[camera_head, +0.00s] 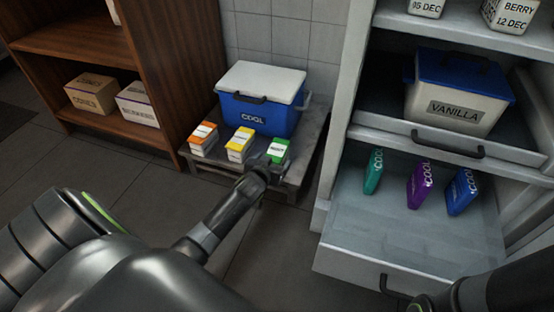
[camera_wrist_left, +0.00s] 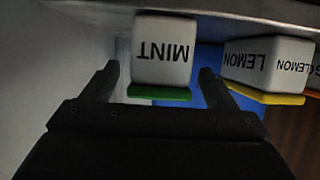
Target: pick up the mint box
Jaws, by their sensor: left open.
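The mint box (camera_head: 278,151) is a small white box with a green part, at the right end of a row on a low metal stand. In the left wrist view the mint box (camera_wrist_left: 163,50) appears upside down, with its MINT label facing the camera. My left gripper (camera_head: 262,164) is at the near side of the mint box and partly overlaps it in the head view. In the left wrist view the open fingers of my left gripper (camera_wrist_left: 158,76) appear on either side of the box, with gaps. My right gripper is not in view.
The yellow lemon box (camera_head: 240,145) stands left of the mint box, and an orange box (camera_head: 203,138) further left. A blue cooler (camera_head: 262,98) stands close behind. An open drawer (camera_head: 350,240) with several upright packs is at the right. A wooden shelf (camera_head: 110,60) is at the left.

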